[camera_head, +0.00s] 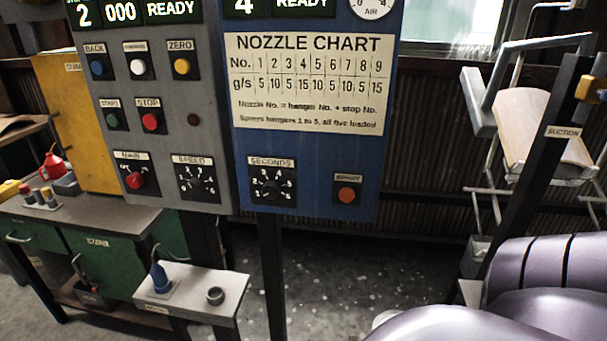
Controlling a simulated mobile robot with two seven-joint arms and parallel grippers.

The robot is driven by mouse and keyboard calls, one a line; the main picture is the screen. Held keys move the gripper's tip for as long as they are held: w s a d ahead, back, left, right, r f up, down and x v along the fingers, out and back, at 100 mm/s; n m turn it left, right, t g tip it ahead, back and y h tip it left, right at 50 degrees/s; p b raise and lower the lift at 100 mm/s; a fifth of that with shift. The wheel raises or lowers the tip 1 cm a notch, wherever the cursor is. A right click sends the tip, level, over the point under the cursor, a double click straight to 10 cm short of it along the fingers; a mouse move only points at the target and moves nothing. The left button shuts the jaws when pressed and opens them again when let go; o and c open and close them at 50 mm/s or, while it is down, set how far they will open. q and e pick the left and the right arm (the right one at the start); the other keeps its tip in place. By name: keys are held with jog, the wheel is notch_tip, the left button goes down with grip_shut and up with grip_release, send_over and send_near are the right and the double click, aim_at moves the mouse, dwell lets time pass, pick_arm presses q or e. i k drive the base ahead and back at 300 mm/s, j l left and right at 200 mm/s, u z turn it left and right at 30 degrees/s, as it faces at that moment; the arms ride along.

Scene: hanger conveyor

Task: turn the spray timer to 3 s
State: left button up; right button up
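The spray timer is a black dial (272,188) under a SECONDS label, low on the blue panel (315,185). Numbers ring the dial. Its pointer is too small for me to tell which number it is on. The orange-red SPRAY button (346,194) is to its right. A display (277,5) at the top of the blue panel reads 4 and READY, cut by the picture's top edge. Neither of my grippers shows, and nothing is seen touching the dial.
The grey panel (175,122) on the left has several buttons and a SPEED dial (196,183). A small shelf (205,283) juts out below it. A dark SUCTION post (530,170) stands right. Smooth lilac shapes fill the lower right. Space before the blue panel looks clear.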

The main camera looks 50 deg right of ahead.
aim_at(271, 188)
jog(key=z, duration=1.3)
